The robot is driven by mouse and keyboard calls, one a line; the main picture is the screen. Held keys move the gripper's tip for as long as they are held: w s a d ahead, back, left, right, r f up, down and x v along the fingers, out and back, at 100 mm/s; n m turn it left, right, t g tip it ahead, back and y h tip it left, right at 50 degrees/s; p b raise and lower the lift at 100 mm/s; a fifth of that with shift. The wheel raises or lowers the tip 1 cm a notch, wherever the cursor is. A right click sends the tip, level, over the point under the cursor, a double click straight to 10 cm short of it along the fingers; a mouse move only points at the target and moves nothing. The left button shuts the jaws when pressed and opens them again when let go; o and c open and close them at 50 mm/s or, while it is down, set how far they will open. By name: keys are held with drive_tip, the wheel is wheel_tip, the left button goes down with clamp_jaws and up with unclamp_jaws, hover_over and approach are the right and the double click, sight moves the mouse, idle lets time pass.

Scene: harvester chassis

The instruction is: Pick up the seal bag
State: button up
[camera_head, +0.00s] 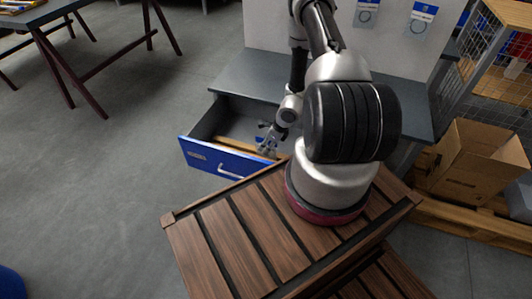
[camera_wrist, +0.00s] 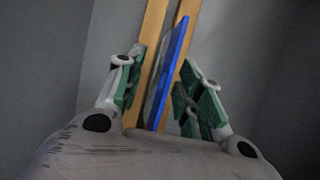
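The seal bag (camera_wrist: 174,62) shows in the wrist view as a thin blue card with a pale side, seen nearly edge-on, standing among wooden strips. My gripper (camera_wrist: 161,82) is open, with one green-padded finger on each side of the bag. Gaps show between the pads and the bag. In the head view my gripper (camera_head: 268,137) reaches down into the open drawer, and the bag there is small and mostly hidden by it.
The drawer's blue front (camera_head: 226,163) and walls surround my gripper closely. Wooden strips (camera_wrist: 152,35) run beside the bag. Other bags (camera_head: 368,14) hang on the upright panel. A cardboard box (camera_head: 465,165) stands at right.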

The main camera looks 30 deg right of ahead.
drive_tip(key=shift+w+f, duration=0.15)
drive_tip(key=shift+f, duration=0.3)
drive_tip(key=shift+c, duration=0.4)
clamp_jaws()
drive_tip(key=shift+r, duration=0.15)
wheel_tip(320, 180, up, 10)
drive_tip(key=shift+f, duration=0.1)
